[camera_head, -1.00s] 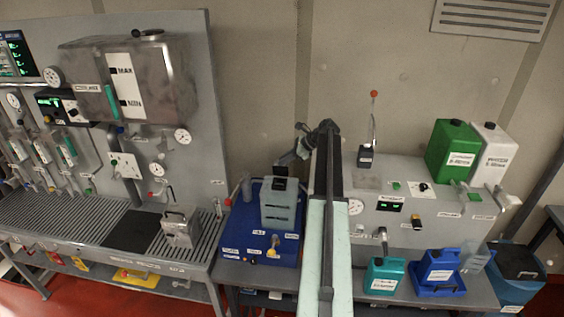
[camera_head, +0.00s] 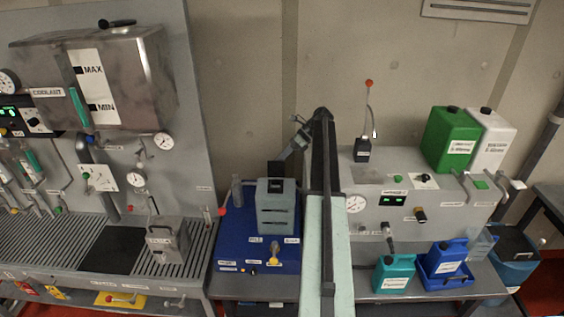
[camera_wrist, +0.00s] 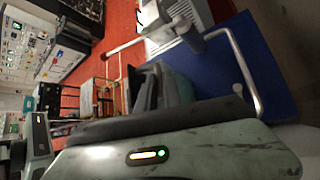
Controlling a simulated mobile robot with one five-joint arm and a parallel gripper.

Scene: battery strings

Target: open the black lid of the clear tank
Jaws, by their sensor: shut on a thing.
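A pale grey, box-shaped tank (camera_head: 276,218) stands on a blue base at the centre of the head view. It looks cloudy rather than clear. A black flap, taken as its lid (camera_head: 276,170), stands up at the tank's top. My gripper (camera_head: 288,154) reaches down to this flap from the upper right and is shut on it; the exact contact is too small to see. In the wrist view, dark jaws (camera_wrist: 150,92) meet around a dark piece, and their tips partly hide it. The tank's inside is hidden.
The blue base (camera_head: 231,235) carries the tank and a small clear cylinder (camera_head: 237,191). A steel coolant tank (camera_head: 140,75) hangs at left. A grey console (camera_head: 440,210) with green and white canisters is at right. A bent metal rail (camera_wrist: 240,65) crosses close to my wrist.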

